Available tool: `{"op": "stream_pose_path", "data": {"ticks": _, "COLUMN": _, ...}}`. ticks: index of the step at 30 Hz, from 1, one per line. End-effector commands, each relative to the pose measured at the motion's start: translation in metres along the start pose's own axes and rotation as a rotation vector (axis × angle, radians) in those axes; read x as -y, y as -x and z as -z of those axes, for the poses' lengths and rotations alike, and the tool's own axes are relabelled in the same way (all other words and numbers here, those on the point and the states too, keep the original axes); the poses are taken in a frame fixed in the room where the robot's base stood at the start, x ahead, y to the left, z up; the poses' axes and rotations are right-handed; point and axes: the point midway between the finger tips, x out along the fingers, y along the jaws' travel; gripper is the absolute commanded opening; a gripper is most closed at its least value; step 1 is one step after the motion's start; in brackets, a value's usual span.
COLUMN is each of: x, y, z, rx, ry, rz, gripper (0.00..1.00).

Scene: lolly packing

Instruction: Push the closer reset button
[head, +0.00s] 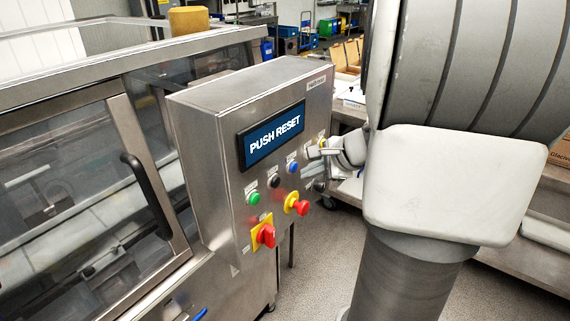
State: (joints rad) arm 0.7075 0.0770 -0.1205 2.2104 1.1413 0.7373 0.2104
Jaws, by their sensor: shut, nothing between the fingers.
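A steel control box (215,150) stands at the middle of the head view, with a screen (272,134) reading "PUSH RESET". Below the screen, a green button (254,198), a black button (274,182) and a blue button (292,167) sit in a slanting row. A small yellow part (322,142) shows further right, by my gripper. The button labels are too small to read, so I cannot tell which is the closer reset button. My gripper (318,153) is shut and empty, at the panel's right side, right of the blue button. My arm partly hides it; contact with the panel cannot be told.
A red emergency stop (302,208) on a yellow base and a red rotary switch (267,235) jut out below the buttons. A glazed machine with a black handle (147,195) stands left. A bench with boxes is behind my arm. Grey floor is open below.

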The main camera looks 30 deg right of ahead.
Motion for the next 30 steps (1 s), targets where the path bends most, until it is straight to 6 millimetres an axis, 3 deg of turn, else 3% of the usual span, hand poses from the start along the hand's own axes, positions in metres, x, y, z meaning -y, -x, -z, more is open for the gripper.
{"op": "stream_pose_path", "data": {"ticks": 30, "x": 0.005, "y": -0.0073, "z": -0.0052, "rx": 0.0, "ry": 0.0, "rz": 0.0, "gripper": 0.0}}
